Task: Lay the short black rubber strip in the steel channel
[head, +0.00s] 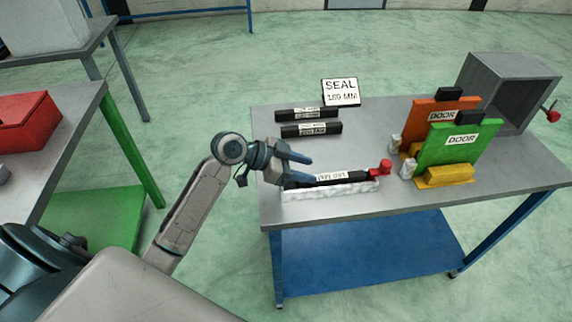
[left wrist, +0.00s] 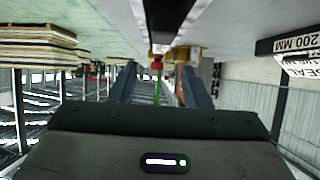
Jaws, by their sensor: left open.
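A pale, shiny channel (head: 330,191) lies along the table's front edge. A black strip (head: 345,177) with an upside-down white label lies along it, seemingly in it; its left end is partly hidden by my gripper. Two more labelled black strips, a rear one (head: 306,115) and a nearer one (head: 312,130), lie farther back. My left gripper (head: 304,169) is open and empty, just above the left end of the strip at the channel. In the left wrist view, a dark strip end (left wrist: 160,22) shows beyond the open fingers (left wrist: 157,88). My right gripper is not in view.
A red knob (head: 385,167) stands at the channel's right end. A sign reading SEAL (head: 341,91) stands behind the strips. An orange door panel (head: 430,118) and a green one (head: 462,146) stand on yellow blocks at the right, before a grey open box (head: 505,90).

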